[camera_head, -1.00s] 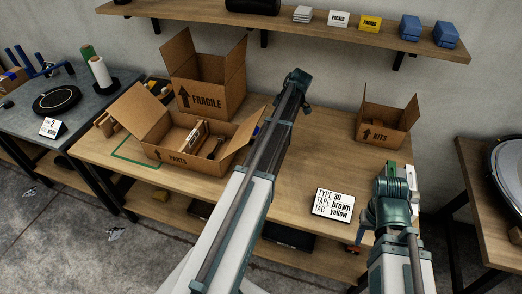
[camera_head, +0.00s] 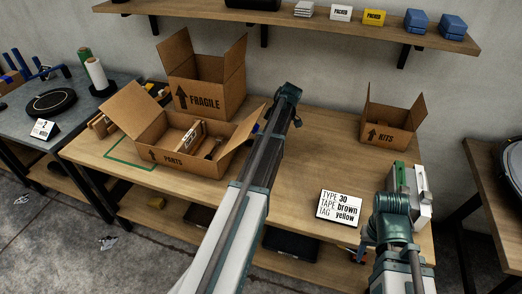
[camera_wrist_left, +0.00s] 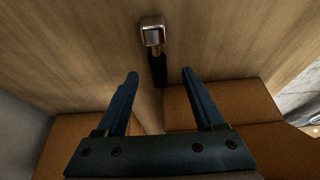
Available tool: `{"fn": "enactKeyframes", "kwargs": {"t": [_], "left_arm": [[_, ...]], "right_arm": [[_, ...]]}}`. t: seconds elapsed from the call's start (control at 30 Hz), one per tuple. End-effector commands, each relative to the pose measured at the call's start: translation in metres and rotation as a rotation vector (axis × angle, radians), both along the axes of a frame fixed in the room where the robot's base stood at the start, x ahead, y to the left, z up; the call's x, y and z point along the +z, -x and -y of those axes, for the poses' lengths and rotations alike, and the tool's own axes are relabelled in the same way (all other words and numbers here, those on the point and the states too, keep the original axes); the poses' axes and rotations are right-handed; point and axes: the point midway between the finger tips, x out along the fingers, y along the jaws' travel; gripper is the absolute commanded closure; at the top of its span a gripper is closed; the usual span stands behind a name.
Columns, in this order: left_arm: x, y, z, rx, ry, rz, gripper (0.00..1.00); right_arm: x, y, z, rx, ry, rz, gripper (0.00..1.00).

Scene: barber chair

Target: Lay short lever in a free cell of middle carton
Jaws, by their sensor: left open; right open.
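In the left wrist view, a short piece with a chrome head and black handle (camera_wrist_left: 154,40), seemingly the short lever, lies on a wood-coloured surface. My left gripper (camera_wrist_left: 160,73) is open, with the handle's lower end appearing between its blue fingertips but not gripped. In the head view my left arm hides most of that gripper. The open carton marked PARTS (camera_head: 221,163) stands at the middle left of the bench and holds a wooden piece and a dark item; its cells cannot be made out.
A FRAGILE carton (camera_head: 205,98) stands behind the PARTS carton, and a KITS carton (camera_head: 386,137) at the back right. The bench (camera_head: 320,150) is clear between my left arm and the KITS carton. Cardboard flaps (camera_wrist_left: 220,107) show below the lever.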

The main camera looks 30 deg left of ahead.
Motion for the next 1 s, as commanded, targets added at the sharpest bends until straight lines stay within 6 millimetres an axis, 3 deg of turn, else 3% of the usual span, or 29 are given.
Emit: {"fn": "enactKeyframes", "kwargs": {"t": [0.17,0.6,0.87,1.0], "left_arm": [[-0.004,0.000,-0.001,0.000,0.000,0.000,0.30],[-0.050,-0.001,-0.014,0.002,0.000,0.000,0.30],[-0.049,-0.001,-0.015,0.001,0.000,0.000,0.30],[-0.049,-0.001,-0.015,0.000,0.000,0.000,0.52]], "right_arm": [[-0.004,0.000,0.000,0.000,0.000,0.000,0.50],[-0.050,0.000,0.000,0.000,0.000,0.000,0.50],[-0.049,0.000,0.000,0.000,0.000,0.000,0.50],[-0.049,0.000,0.000,0.000,0.000,0.000,0.50]]}}
